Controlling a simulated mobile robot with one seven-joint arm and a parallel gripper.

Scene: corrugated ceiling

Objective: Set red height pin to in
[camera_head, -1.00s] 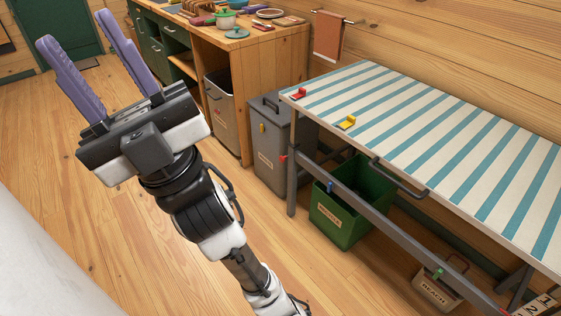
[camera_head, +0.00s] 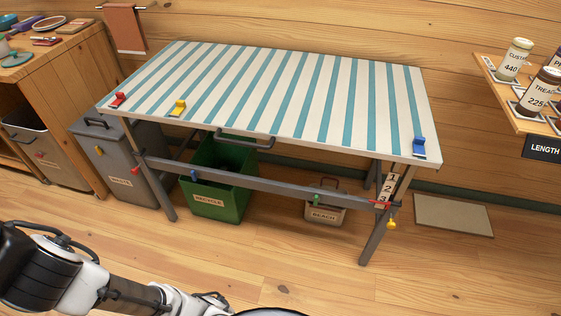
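Another small red piece (camera_head: 380,204) is at the right leg, beside a white 1-2-3 number strip (camera_head: 387,188). I cannot tell which of the two is the height pin, nor whether either is in or out. A red clip (camera_head: 117,99) sits on the tabletop's left corner. My gripper is out of view; only my arm links show at the lower left, apart from the table.
Blue (camera_head: 194,175) and green (camera_head: 316,200) knobs are on the crossbar (camera_head: 265,187); a yellow one (camera_head: 391,224) hangs low right. A green recycle bin (camera_head: 232,196), grey waste bin (camera_head: 112,150) and beach box (camera_head: 325,214) are below or beside the table. Floor in front is clear.

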